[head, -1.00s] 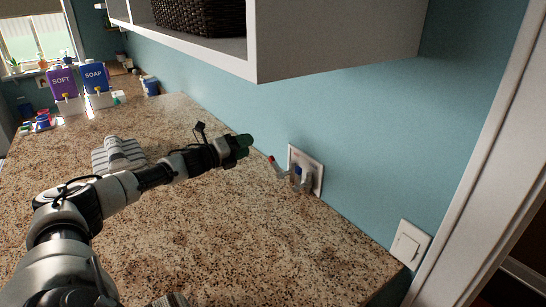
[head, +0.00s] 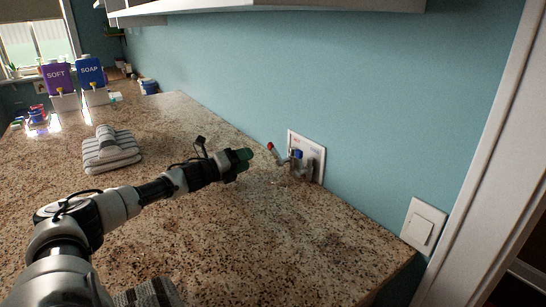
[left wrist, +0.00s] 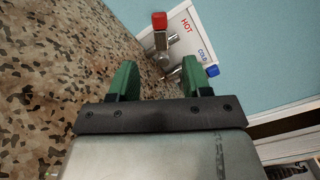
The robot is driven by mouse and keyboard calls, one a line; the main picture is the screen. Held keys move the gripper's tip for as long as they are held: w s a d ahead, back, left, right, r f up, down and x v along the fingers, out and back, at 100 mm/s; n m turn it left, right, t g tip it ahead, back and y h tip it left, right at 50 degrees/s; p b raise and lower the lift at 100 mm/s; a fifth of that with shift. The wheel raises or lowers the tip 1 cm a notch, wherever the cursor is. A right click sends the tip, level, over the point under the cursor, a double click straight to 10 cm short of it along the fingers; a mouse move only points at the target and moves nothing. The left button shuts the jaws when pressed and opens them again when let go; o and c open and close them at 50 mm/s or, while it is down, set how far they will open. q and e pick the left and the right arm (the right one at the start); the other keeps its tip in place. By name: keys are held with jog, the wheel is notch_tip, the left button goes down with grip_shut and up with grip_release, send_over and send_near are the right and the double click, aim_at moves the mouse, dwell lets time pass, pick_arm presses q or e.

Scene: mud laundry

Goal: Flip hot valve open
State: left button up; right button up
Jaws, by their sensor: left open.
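The valve box (head: 307,156) is a white plate on the blue wall just above the granite counter. The hot valve (head: 271,147) has a red-tipped handle that sticks out to the left; in the left wrist view the red tip (left wrist: 159,20) is beside the HOT label. The cold valve (head: 297,154) has a blue tip, also seen in the left wrist view (left wrist: 212,71). My left gripper (head: 246,158) is open and empty, a little left of the red tip and apart from it. In the left wrist view its green fingers (left wrist: 162,82) point toward the valves. My right gripper is not in view.
The granite counter (head: 220,240) is mostly clear in front of the valves. Folded striped towels (head: 111,150) lie behind my left arm. SOFT (head: 60,77) and SOAP (head: 91,73) dispensers stand at the far end. A shelf (head: 270,10) overhangs above; a light switch (head: 423,226) is at right.

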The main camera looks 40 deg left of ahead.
aim_at(271, 151)
pick_arm(q)
jog(key=p+x, duration=0.3)
jog(key=x, duration=0.6)
jog(key=shift+x, duration=0.8)
jog(key=shift+c, duration=0.4)
grip_shut()
